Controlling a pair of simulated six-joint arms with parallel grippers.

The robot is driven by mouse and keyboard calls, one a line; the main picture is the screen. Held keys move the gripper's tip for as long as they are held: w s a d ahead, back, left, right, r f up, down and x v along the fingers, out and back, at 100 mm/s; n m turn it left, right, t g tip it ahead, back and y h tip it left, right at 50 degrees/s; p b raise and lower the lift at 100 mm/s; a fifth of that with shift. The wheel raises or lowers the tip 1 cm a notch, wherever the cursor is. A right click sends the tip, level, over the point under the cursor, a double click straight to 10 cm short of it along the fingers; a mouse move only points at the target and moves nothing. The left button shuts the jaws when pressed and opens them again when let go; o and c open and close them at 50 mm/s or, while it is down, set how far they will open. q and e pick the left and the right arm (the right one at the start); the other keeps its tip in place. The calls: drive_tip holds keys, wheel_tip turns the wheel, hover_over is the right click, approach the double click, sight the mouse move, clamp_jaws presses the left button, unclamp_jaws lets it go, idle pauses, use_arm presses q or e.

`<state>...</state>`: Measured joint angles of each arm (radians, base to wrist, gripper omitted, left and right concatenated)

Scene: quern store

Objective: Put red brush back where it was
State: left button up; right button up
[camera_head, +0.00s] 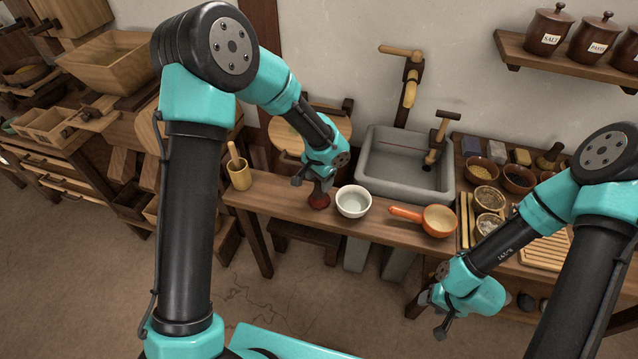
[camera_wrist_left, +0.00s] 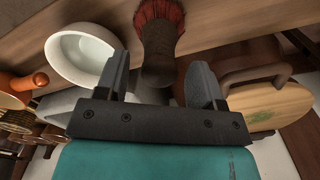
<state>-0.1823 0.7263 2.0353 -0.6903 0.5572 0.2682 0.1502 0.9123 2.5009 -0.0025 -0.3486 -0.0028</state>
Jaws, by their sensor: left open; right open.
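The red brush (camera_head: 319,199) is on the wooden bench just left of a white bowl, partly hidden by my left gripper in the head view. In the left wrist view the brush (camera_wrist_left: 159,38) shows red bristles and a dark handle that runs down between the finger ends. My left gripper (camera_head: 311,188) is open right at the brush; its two fingers show on either side of the handle in the left wrist view (camera_wrist_left: 160,82). I cannot tell whether they touch it. My right gripper (camera_head: 432,316) is open and empty, low in front of the bench.
The white bowl (camera_head: 353,201) stands close to the right of the brush, then an orange-handled pan (camera_head: 438,220). A mortar with pestle (camera_head: 239,172) stands at the bench's left end. A grey stone sink (camera_head: 405,168) and a round wooden board (camera_head: 287,139) are behind.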

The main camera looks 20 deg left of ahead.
use_arm(q)
wheel_tip(320, 180, up, 10)
idle(0.4)
drive_tip(key=shift+f, duration=0.15)
idle(1.2)
